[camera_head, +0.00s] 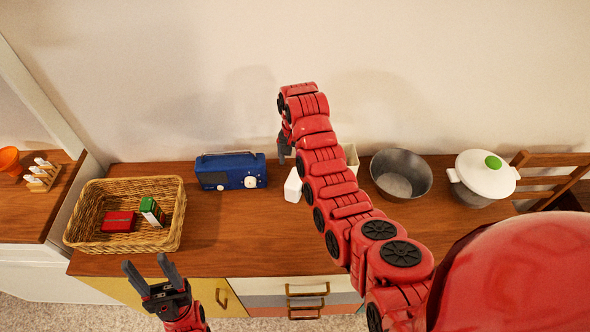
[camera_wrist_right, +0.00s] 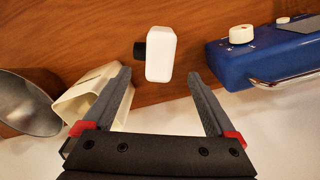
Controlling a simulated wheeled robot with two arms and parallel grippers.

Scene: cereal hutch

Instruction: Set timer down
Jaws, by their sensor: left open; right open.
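The timer looks to be the small white block with a dark knob (camera_wrist_right: 160,54) in the right wrist view. It rests on the wooden counter, just beyond and between my right fingertips (camera_wrist_right: 160,76), with no finger touching it that I can see. In the head view the white block (camera_head: 293,186) is partly hidden behind my right arm. My right gripper (camera_head: 284,146) is open and empty above the counter, mostly hidden by its own arm. My left gripper (camera_head: 146,263) is open and empty in front of the counter's front edge, near the basket.
A blue radio (camera_head: 230,171) stands left of the white block. A cream container (camera_wrist_right: 88,92) and a grey metal bowl (camera_head: 401,174) are to its right. Further out are a white lidded pot (camera_head: 484,177) and a wicker basket (camera_head: 93,205). The counter's front middle (camera_head: 250,240) is clear.

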